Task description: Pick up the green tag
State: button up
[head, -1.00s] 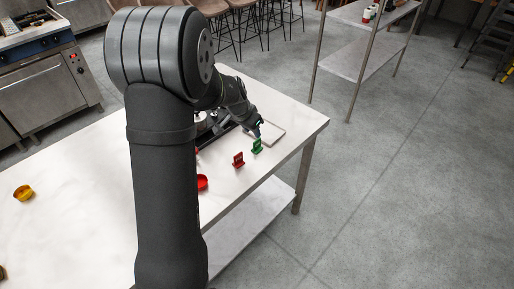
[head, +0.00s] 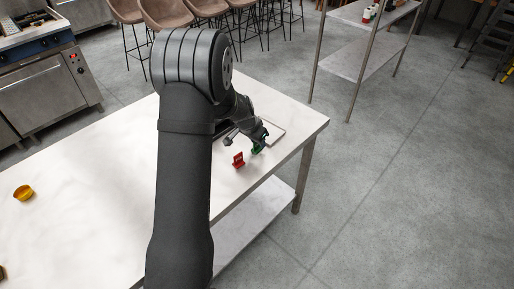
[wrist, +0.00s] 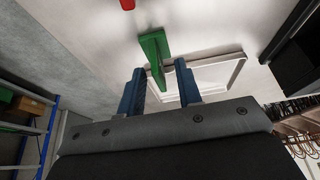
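The green tag (head: 256,151) stands near the right edge of the white-topped table, partly hidden by my gripper (head: 262,143). In the wrist view the green tag (wrist: 153,46) shows as a flat plate with a narrow upright part reaching toward the gap between my two blue fingers (wrist: 159,68). The fingers are apart, one on each side of that narrow part. A gap shows on both sides, though contact at the tips is hard to judge.
A red tag (head: 238,160) stands close to the left of the green one; its edge shows in the wrist view (wrist: 127,4). A shallow white tray (head: 277,131) lies just behind. The table's edge is close on the right.

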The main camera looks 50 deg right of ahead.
jog(key=shift+c, duration=0.2)
grip_shut()
